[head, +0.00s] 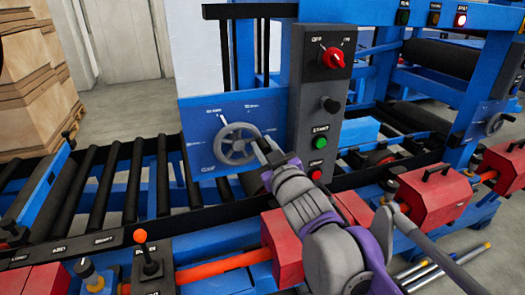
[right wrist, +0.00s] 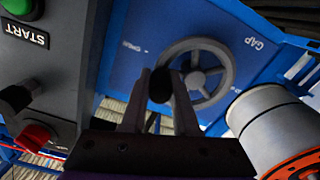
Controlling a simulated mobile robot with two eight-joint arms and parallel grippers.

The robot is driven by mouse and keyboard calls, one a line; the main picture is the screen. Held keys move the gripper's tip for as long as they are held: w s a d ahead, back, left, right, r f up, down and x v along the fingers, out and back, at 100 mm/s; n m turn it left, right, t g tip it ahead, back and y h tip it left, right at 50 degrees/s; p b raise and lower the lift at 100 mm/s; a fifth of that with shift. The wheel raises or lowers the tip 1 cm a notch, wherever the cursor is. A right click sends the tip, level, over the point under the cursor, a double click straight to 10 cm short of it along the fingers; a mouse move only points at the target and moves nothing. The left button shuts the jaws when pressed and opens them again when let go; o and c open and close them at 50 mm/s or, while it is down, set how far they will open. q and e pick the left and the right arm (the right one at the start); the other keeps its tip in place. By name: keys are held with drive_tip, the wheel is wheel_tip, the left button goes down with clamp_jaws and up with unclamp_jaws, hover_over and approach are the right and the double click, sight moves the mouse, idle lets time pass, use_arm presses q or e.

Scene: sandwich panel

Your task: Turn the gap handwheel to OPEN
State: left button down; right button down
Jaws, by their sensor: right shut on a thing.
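The grey spoked gap handwheel (head: 222,152) is mounted on a blue panel (head: 200,135) in the head view. Small white lettering and marks sit above it, too small to read surely; "GAP" is below. In the right wrist view the wheel (right wrist: 224,75) appears rotated, with "GAP" and a small label beside it. My right gripper (head: 264,147) is at the wheel's right rim. In the right wrist view my right gripper's fingers (right wrist: 160,88) are shut on the wheel's black handle knob (right wrist: 160,84). My left gripper is not in view.
A grey control box (head: 314,105) with a red rotary switch (head: 333,58), black knob and green START button (head: 319,143) stands right of the wheel. Red blocks (head: 284,245) and an orange-topped lever (head: 140,237) line the front. A roller conveyor (head: 95,190) extends left.

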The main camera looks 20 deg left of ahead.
sight(236, 165)
drive_tip(key=f+m+b, duration=0.1)
drive_tip(key=m+b, duration=0.1)
drive_tip(key=shift+f+m, duration=0.4)
drive_tip(key=a+f+m+b, duration=0.1)
drive_tip(key=m, duration=0.3)
drive_tip(key=s+a+f+m+b, duration=0.1)
drive_tip(key=m, duration=0.3)
drive_tip(key=s+f+m+b, duration=0.1)
drive_tip(key=m+b, duration=0.1)
drive_tip(key=m, duration=0.2)
drive_tip(key=shift+a+f+m, duration=0.4)
drive_tip(key=shift+s+a+f+m+p, duration=0.1)
drive_tip(key=shift+s+a+m+p, duration=0.25)
drive_tip(key=shift+m, duration=0.7)
drive_tip(key=shift+s+a+m+p, duration=0.15)
drive_tip(key=shift+a+m+p, duration=0.2)
drive_tip(key=shift+m, duration=0.75)
drive_tip(key=shift+s+a+f+m+p, duration=0.1)
drive_tip(key=shift+s+a+m+p, duration=0.25)
drive_tip(key=shift+m, duration=0.7)
drive_tip(key=shift+w+a, duration=0.1)
drive_tip(key=shift+a, duration=0.05)
drive_tip(key=c, duration=0.7)
unclamp_jaws()
drive_tip(key=shift+r, duration=0.1)
